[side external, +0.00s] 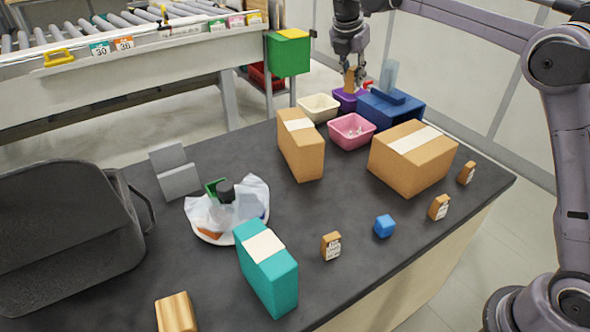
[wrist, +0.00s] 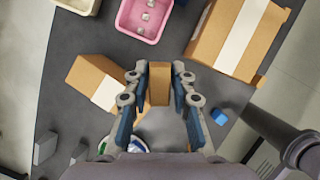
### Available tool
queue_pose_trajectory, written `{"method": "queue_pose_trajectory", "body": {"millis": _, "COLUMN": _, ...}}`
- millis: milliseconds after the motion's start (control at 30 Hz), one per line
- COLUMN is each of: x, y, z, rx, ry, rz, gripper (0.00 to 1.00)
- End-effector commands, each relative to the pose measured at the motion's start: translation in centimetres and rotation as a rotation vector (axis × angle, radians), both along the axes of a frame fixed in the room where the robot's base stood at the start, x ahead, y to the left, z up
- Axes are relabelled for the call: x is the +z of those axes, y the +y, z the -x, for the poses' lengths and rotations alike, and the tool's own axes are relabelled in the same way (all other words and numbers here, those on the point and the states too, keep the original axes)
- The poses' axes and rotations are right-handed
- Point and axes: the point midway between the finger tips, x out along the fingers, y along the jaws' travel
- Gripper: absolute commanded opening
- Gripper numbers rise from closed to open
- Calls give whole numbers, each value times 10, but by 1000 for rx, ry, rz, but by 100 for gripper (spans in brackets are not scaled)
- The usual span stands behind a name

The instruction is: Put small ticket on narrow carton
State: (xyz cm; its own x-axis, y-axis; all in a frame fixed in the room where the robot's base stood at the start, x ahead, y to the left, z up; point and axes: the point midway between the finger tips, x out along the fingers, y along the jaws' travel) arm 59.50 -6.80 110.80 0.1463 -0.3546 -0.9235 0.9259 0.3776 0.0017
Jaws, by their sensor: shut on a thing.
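My gripper (side external: 355,74) is shut on a small tan block, taken as the small ticket (side external: 349,79). In the wrist view the ticket (wrist: 159,84) sits between both fingers (wrist: 160,78); no label shows on its visible face. In the side view the gripper is high, in front of the purple bin in the picture. The narrow brown carton (side external: 301,146), with a white strip on top, stands on the dark table, left of and below the gripper in the picture. In the wrist view the carton (wrist: 92,74) is left of the fingers, apart from the ticket.
A wide carton (side external: 411,160), pink bin (side external: 352,130), cream bin (side external: 319,107) and blue box (side external: 391,112) stand near. Several small labelled tan blocks (side external: 331,246), a blue cube (side external: 384,226), a teal carton (side external: 266,272) and a cluttered plate (side external: 204,234) occupy the table.

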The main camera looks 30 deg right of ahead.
Motion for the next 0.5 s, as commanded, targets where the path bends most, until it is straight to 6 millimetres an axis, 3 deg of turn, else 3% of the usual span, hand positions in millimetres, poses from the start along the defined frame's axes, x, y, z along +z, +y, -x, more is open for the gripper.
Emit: {"method": "queue_pose_trajectory", "body": {"millis": 500, "x": -52, "y": 79, "z": -43, "rx": 9, "ry": 0, "rz": 1, "gripper": 5}}
